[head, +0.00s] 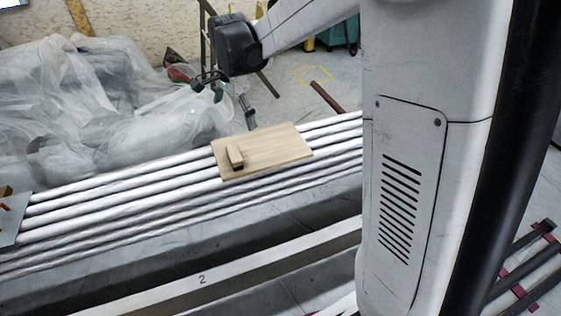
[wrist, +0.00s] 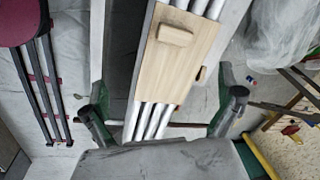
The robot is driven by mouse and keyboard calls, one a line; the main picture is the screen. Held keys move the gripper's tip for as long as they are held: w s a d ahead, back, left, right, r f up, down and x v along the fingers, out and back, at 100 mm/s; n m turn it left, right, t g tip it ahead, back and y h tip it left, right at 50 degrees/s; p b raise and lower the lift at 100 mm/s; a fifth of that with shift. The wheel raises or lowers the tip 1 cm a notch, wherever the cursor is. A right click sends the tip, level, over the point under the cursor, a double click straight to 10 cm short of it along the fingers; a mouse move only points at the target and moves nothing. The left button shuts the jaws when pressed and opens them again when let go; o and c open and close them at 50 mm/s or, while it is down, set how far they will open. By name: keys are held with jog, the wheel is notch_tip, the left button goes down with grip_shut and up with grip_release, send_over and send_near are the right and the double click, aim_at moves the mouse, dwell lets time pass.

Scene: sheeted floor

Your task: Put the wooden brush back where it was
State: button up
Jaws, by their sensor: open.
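The wooden brush (head: 235,157), a small light-brown block with a darker underside, lies on a flat wooden board (head: 280,150), near its left end. In the wrist view the brush (wrist: 175,36) is near the top end of the board (wrist: 172,75). My gripper (head: 224,97) is open and empty, above and behind the board in the head view. In the wrist view its two fingers stand wide apart on either side of the pipes, with nothing between the tips (wrist: 165,106); the brush is well beyond them.
The board rests across several parallel white pipes (head: 110,205). Clear plastic sheeting (head: 80,100) covers bulky things behind the pipes at left. A grey plate (head: 14,222) with small items on it is at the far left. A brown bar (head: 325,97) lies on the floor behind.

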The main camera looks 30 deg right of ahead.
jog(key=s+r+n+t, duration=0.1)
jog(key=s+r+n, duration=0.25)
jog(key=s, duration=0.45)
jog(key=s+r+n+t, duration=0.1)
jog(key=s+r+n, duration=0.2)
jog(key=s+r, duration=0.3)
jog(key=s+f+n+t, duration=0.3)
jog(key=s+n, duration=0.4)
jog(key=s, duration=0.8)
jog(key=shift+s+f, duration=0.25)
jog(key=shift+f, duration=0.05)
jog(key=shift+r, duration=0.1)
